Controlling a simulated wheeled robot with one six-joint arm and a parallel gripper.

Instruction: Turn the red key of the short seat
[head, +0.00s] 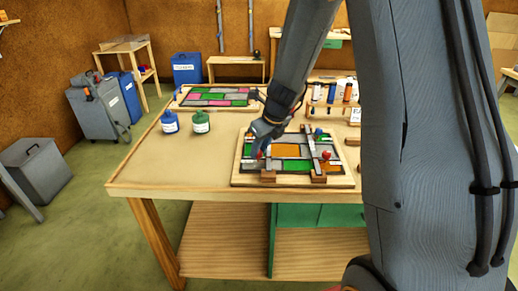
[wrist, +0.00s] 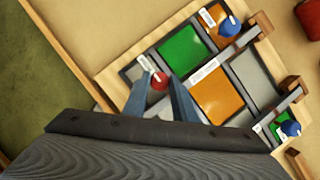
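A leaded panel (head: 240,170) with green, orange and grey panes lies in a wooden frame on the workbench. In the wrist view, a red key (wrist: 159,81) with a white mark stands at a pane's corner, by a small white label. My gripper (wrist: 158,84) is down at this key, one blue fingertip on each side of it. Little or no gap shows between fingers and key, so I cannot tell whether they grip it. In the head view my gripper (head: 262,148) is over the panel's left side. Another red key (head: 326,155) stands at right. The labels are unreadable.
Two blue keys, one upper (wrist: 229,27) and one lower right (wrist: 291,129), stand by wooden blocks and grey bars on the panel.

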